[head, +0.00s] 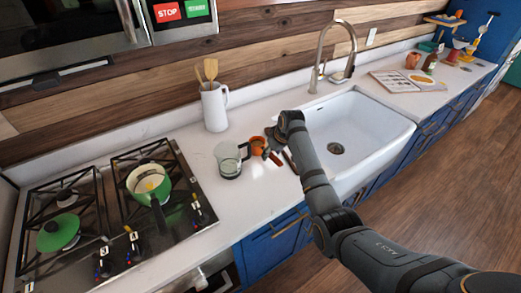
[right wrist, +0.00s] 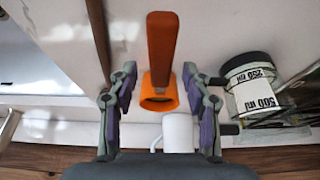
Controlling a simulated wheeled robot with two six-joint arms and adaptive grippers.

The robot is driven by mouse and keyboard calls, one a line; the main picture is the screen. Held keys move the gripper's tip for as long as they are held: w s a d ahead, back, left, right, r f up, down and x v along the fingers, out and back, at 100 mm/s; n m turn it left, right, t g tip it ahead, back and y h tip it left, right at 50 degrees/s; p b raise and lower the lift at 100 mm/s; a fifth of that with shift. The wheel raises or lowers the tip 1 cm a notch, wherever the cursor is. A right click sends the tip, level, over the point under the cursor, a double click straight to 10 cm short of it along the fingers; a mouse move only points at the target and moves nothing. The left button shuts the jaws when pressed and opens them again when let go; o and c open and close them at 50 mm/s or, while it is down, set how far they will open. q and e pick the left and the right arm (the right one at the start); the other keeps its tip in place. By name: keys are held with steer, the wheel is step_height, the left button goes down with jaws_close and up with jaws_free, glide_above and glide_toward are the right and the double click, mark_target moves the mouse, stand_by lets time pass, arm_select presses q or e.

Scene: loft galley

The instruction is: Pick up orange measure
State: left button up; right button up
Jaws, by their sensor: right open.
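The orange measure (head: 257,144) is on the white counter between the glass jug and the sink, partly covered by my right gripper (head: 271,148) in the head view. In the right wrist view the orange measure (right wrist: 160,98) has its cup near the middle and its long handle pointing to the top. My right gripper (right wrist: 159,76) is open, with one finger on each side of the measure. Gaps show between the fingers and the measure. My left gripper is in neither view.
A glass measuring jug (head: 230,160) stands close on the left. A white pitcher (head: 215,107) with wooden utensils is behind it. The sink (head: 360,130) is right of the gripper. The stove (head: 110,215) with a green pot (head: 150,181) is at left.

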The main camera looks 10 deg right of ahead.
steer(key=shift+x, duration=1.25)
jaws_close()
